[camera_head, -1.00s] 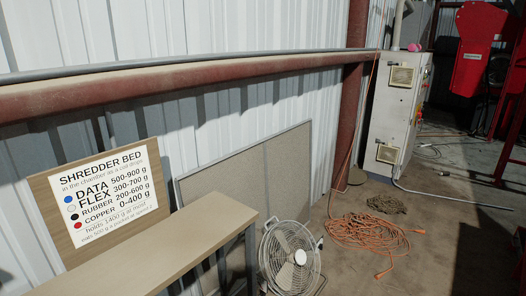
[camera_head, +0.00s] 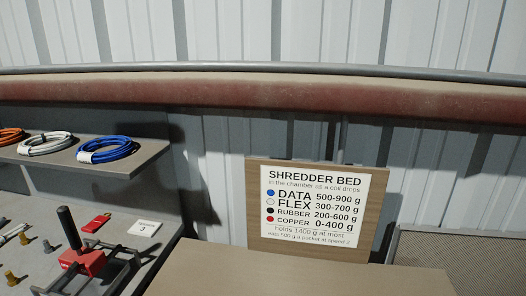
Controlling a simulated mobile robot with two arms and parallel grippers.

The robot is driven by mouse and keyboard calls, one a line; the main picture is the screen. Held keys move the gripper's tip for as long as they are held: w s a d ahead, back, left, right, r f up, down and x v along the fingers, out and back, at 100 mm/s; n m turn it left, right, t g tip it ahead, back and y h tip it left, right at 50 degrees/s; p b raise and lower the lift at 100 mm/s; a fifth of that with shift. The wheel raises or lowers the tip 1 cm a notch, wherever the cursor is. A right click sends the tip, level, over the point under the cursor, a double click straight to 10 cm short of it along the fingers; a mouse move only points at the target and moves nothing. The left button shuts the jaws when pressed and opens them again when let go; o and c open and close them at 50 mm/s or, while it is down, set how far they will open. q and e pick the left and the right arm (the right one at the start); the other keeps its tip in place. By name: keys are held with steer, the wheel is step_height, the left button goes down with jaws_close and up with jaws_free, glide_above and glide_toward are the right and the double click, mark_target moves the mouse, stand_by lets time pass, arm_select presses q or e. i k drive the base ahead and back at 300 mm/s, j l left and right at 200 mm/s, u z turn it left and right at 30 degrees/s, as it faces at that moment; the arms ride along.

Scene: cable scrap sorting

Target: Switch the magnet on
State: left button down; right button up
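No part in view is plainly marked as the magnet or its switch. A red block with an upright black handle (camera_head: 82,250) sits in a dark metal frame (camera_head: 120,275) on the grey bench at the lower left; I cannot tell whether it belongs to the magnet. A small flat red piece (camera_head: 95,222) lies behind it. Neither of my grippers is in view.
A shelf (camera_head: 130,160) at left holds blue (camera_head: 108,148), white (camera_head: 45,143) and orange (camera_head: 10,136) cable coils. A card marked 3 (camera_head: 143,229) and small metal parts (camera_head: 12,278) lie on the bench. The shredder bed sign (camera_head: 315,210) stands behind a bare tan tabletop (camera_head: 300,275).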

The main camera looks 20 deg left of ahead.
mark_target(72, 268)
steer(key=i+l+u, duration=0.15)
steer(key=l+u, duration=0.2)
steer(key=i+l+u, duration=0.15)
steer(key=l+u, duration=0.5)
steer(key=i+l, duration=0.05)
